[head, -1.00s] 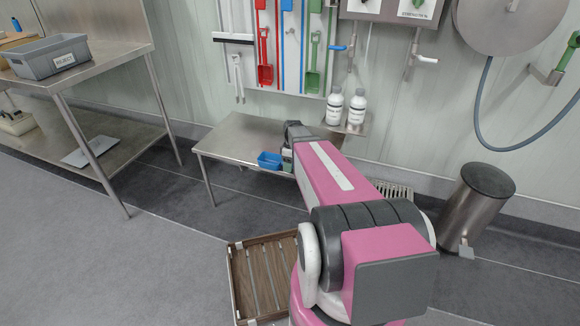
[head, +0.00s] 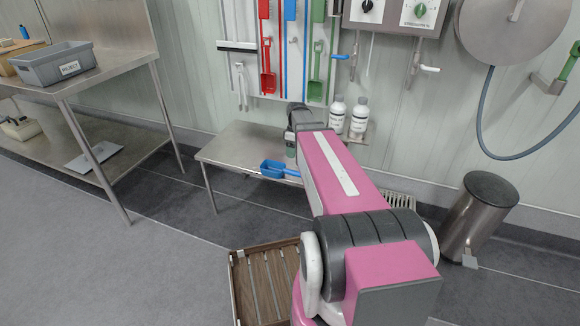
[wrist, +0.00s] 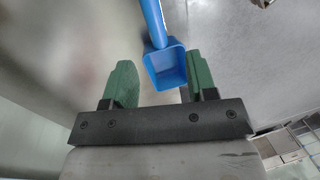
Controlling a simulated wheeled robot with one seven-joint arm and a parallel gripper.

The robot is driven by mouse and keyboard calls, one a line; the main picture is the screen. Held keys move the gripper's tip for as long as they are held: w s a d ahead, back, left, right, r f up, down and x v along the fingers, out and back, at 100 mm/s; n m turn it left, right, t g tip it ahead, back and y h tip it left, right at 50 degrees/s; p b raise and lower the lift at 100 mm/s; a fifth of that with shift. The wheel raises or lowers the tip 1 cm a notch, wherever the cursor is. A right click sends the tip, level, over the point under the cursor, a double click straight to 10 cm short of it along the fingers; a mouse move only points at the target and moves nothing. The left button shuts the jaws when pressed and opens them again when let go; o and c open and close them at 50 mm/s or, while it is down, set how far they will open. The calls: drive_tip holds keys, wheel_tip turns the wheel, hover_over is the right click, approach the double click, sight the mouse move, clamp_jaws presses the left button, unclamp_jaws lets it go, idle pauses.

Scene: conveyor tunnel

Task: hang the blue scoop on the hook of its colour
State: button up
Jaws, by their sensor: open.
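The blue scoop (head: 272,169) lies at the front edge of the steel table, its handle pointing right towards my arm. In the wrist view the scoop (wrist: 165,68) shows with its bowl between my two green fingers, or just beyond them, and its handle running up. My gripper (wrist: 162,82) is open, with a gap on either side of the bowl; I cannot tell how far off it is in depth. In the head view my arm mostly hides the gripper. A small hook (head: 293,41) shows on the blue-edged section of the wall board, between the red and green sections.
A red scoop (head: 267,82) and a green scoop (head: 315,91) hang on the board. Two white bottles (head: 348,115) stand on a small shelf right of my arm. The steel table (head: 235,145) is otherwise largely clear. A wooden crate (head: 236,290) is on the floor.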

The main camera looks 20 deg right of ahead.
drive_tip(key=s+a+f+m+t, duration=0.1)
drive_tip(key=s+a+m, duration=0.3)
drive_tip(key=s, duration=0.4)
drive_tip(key=s+a+f+m+h, duration=0.1)
drive_tip(key=s+a+f+m, duration=0.1)
drive_tip(key=s+a+m, duration=0.2)
drive_tip(key=s+m, duration=0.2)
drive_tip(key=s, duration=0.2)
drive_tip(key=shift+s+a+f+t, duration=0.3)
drive_tip(key=shift+s+t, duration=0.1)
